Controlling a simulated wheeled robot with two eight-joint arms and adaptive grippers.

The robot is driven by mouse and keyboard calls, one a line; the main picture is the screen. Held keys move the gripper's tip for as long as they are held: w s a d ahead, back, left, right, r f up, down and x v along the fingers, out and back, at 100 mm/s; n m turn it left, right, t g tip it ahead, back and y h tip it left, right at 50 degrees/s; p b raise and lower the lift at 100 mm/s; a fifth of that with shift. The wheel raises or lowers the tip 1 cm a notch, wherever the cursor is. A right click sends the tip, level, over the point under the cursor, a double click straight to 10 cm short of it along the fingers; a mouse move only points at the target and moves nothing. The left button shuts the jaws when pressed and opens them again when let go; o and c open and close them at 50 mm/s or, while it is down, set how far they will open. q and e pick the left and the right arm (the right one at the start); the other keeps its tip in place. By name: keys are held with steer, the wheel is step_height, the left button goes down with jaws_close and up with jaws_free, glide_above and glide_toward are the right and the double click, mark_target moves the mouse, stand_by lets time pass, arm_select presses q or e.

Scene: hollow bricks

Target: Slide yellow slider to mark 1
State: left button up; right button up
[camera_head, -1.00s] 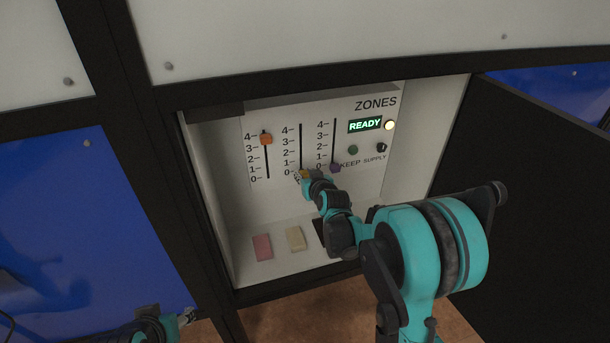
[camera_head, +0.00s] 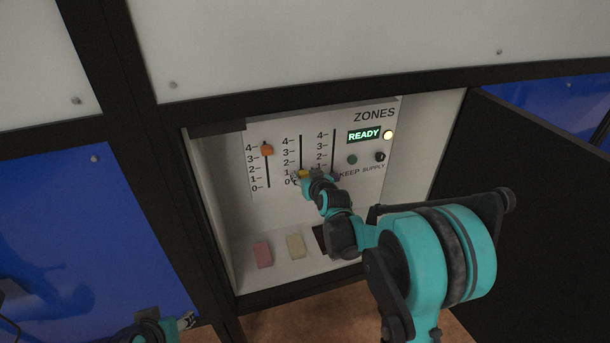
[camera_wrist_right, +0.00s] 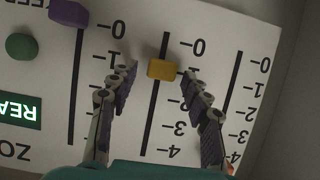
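The yellow slider (camera_head: 303,174) sits low on the middle slot of the ZONES panel (camera_head: 262,126), around mark 1. It shows clearly in the right wrist view (camera_wrist_right: 162,70), where the panel appears upside down. My right gripper (camera_wrist_right: 159,73) is open, with one finger on each side of the yellow slider and a visible gap on both sides. In the head view my right gripper (camera_head: 307,177) partly covers the slider's lower area. My left gripper (camera_head: 187,321) is at the bottom left, away from the panel; its opening is unclear.
An orange slider (camera_head: 266,150) is high on the left slot. A purple slider (camera_wrist_right: 68,12) is near 0 on the neighbouring slot. A READY display (camera_head: 364,135), green button (camera_head: 352,159) and dark knob (camera_head: 380,157) are at right. Pink (camera_head: 263,254) and cream (camera_head: 296,246) blocks lie below.

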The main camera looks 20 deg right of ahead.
steer(key=shift+s, duration=0.1)
steer(key=v, duration=1.1)
steer(key=shift+s+r, duration=0.2)
steer(key=shift+s, duration=0.15)
steer(key=s+a+f+g, duration=0.1)
steer(key=s+f+g, duration=0.1)
steer(key=s, duration=1.1)
steer(key=s+a+f+g, duration=0.2)
steer(key=s+f+g, duration=0.1)
steer(key=s, duration=1)
steer(key=shift+a+f+g, duration=0.15)
steer(key=shift+a+g, duration=0.05)
steer(key=shift+g, duration=0.6)
